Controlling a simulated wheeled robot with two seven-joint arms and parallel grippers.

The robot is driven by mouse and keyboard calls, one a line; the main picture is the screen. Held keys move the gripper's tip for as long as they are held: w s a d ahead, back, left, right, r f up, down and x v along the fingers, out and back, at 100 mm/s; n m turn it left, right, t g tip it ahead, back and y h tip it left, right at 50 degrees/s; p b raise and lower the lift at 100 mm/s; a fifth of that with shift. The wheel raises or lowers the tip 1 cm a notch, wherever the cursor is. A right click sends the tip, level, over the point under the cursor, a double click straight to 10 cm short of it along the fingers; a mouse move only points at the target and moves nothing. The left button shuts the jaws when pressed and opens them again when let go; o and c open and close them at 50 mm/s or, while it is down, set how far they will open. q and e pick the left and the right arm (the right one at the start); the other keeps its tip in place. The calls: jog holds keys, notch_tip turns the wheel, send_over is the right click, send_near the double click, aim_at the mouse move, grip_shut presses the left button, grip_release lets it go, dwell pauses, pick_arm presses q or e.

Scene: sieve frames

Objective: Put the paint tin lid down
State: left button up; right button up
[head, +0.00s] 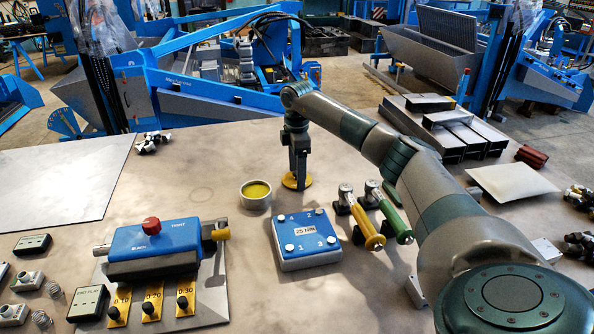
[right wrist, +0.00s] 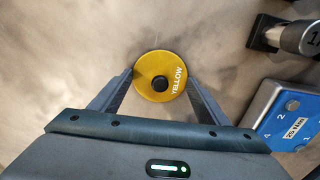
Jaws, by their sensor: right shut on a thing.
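The paint tin lid is a round yellow disc with a dark knob in its middle and the word YELLOW on it. It shows in the right wrist view (right wrist: 148,90) between my finger ends, and in the head view (head: 289,184) below my right gripper (head: 298,177). My right gripper is shut on the lid, pointing down. The lid is flat and low over the table; I cannot tell whether it touches. The open paint tin (head: 256,203), with yellow paint inside, stands just left of the lid, apart from it. My left gripper is not in view.
A blue numbered box (head: 306,257) sits in front of the lid. Two tools with yellow (head: 370,236) and green (head: 396,225) handles lie to the right. A blue device with a red knob (head: 151,226) stands at the left front. The table behind the tin is clear.

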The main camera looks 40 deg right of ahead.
jog(key=shift+f, duration=0.2)
jog(key=o, duration=1)
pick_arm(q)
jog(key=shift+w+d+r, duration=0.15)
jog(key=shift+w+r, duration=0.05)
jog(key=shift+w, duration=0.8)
pick_arm(e)
jog(key=shift+o, duration=0.2)
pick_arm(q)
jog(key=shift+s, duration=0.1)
pick_arm(e)
jog(key=shift+r, duration=0.1)
jog(key=shift+r, duration=0.7)
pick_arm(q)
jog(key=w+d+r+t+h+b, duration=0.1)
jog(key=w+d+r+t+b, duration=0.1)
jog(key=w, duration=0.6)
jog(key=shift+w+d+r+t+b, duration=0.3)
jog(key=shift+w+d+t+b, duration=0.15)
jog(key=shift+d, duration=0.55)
pick_arm(e)
notch_tip(320, 180, up, 11)
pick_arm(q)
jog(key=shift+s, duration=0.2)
pick_arm(e)
jog(key=shift+f, duration=0.15)
